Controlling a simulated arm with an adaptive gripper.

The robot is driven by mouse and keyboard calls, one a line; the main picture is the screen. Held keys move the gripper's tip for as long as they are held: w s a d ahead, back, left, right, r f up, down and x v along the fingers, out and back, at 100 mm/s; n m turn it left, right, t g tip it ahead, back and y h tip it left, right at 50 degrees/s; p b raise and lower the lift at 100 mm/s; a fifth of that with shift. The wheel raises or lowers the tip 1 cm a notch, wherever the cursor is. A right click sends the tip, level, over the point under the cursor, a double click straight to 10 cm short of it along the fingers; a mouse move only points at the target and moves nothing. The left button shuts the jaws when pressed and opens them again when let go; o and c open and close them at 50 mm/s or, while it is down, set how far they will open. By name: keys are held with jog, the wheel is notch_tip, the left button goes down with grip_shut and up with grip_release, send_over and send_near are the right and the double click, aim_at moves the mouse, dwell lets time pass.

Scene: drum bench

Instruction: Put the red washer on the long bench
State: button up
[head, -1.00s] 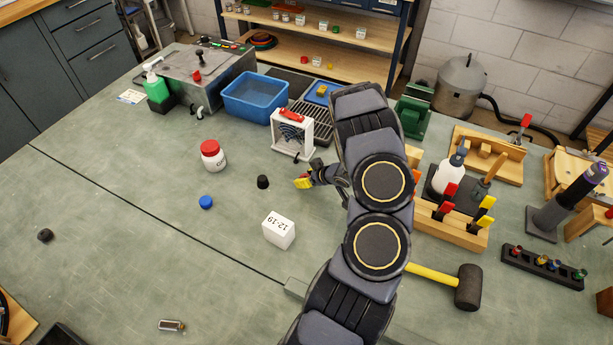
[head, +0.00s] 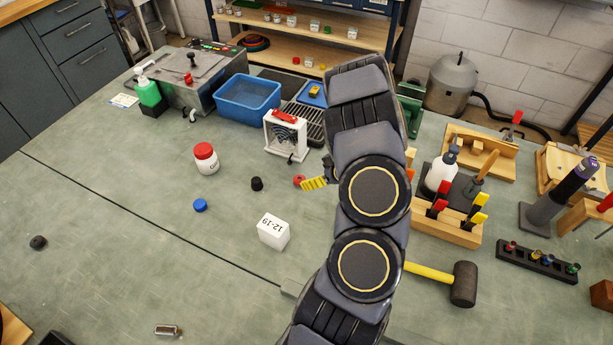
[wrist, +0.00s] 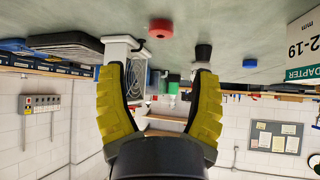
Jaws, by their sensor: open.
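The red washer (head: 299,180) lies on the grey-green bench top (head: 130,215), between the white fan box and a black cap. In the wrist view, which is upside down, the red washer (wrist: 161,28) rests flat on the bench beyond the fingertips. My gripper (head: 311,184) is low over the bench, just right of the washer; its yellow fingers partly cover that spot in the head view. In the wrist view my gripper (wrist: 160,72) has its two yellow fingers spread, with nothing held between them.
The white fan box (head: 285,136) is just behind. The bench's left front is mostly clear.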

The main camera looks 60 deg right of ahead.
notch_tip(320, 180, up, 12)
jog(key=w+d+g+h, duration=0.2)
jog(key=w+g+h, duration=0.1)
jog(key=g+h, duration=0.1)
jog(key=w+a+r+g, duration=0.3)
jog(key=w+a+r, duration=0.1)
jog(key=a+r, duration=0.4)
jog(key=s+a+r+y, duration=0.1)
jog(key=a+r+y, duration=0.15)
jog(key=a, duration=1.35)
jog(key=s+a+r+n+g+y, duration=0.1)
jog(key=s+a+n+y, duration=0.1)
jog(key=s+a, duration=0.3)
jog(key=s+a+r+n+g+y, duration=0.1)
jog(key=s+a, duration=0.4)
jog(key=a, duration=0.8)
jog(key=shift+s+a+n+g+y, duration=0.15)
jog(key=shift+s+n+g+y, duration=0.2)
jog(key=shift+g+y, duration=0.35)
jog(key=shift+w+f, duration=0.1)
